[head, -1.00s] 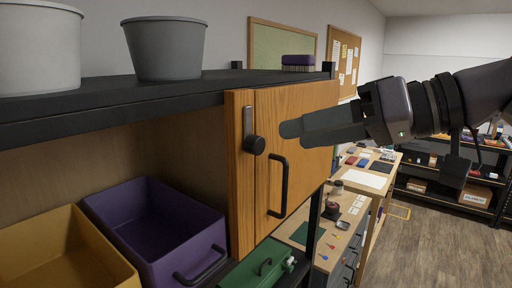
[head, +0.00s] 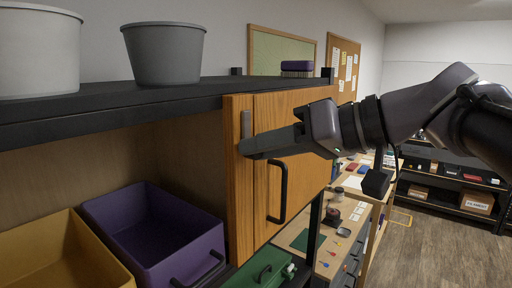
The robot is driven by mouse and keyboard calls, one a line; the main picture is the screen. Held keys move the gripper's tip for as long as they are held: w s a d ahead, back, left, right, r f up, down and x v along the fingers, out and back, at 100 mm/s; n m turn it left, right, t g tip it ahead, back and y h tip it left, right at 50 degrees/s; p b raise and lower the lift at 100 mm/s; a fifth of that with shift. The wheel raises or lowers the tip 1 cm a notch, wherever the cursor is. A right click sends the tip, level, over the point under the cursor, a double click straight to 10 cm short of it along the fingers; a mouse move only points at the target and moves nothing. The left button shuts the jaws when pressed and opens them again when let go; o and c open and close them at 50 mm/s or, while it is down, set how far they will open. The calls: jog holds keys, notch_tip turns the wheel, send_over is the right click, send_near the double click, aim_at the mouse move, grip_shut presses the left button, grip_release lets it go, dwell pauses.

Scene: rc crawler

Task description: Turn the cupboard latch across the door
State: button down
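The wooden cupboard door (head: 300,172) is closed, with a black bar handle (head: 281,192) on it. The latch (head: 246,124) is a grey metal strip standing upright on the wooden post left of the door seam. Its upper part shows. Its round black knob is hidden behind my gripper's fingers. My gripper (head: 244,149) reaches in from the right across the door front, with its fingertips at the knob's place. The fingers overlap in this view, so their gap and any contact with the knob cannot be made out.
A black shelf top (head: 150,103) above carries a grey tub (head: 165,55), a white tub (head: 38,52) and a purple brush (head: 297,68). Purple (head: 160,235) and yellow (head: 62,255) bins sit left of the door. A green box (head: 262,270) is below. Floor is free at right.

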dwell(0.3)
jog(key=m+y, duration=0.2)
jog(key=m, duration=0.3)
jog(key=m+y+b, duration=0.1)
jog(key=m+y, duration=0.1)
jog(key=m, duration=0.3)
jog(key=f+m+y+b, duration=0.1)
jog(key=m+y, duration=0.1)
jog(key=m, duration=0.3)
jog(key=shift+w+d+g, duration=0.1)
jog(key=shift+w+g, duration=0.05)
jog(key=shift+g, duration=0.25)
jog(key=shift+y, duration=0.3)
dwell(0.3)
jog(key=c, duration=1.1)
grip_release()
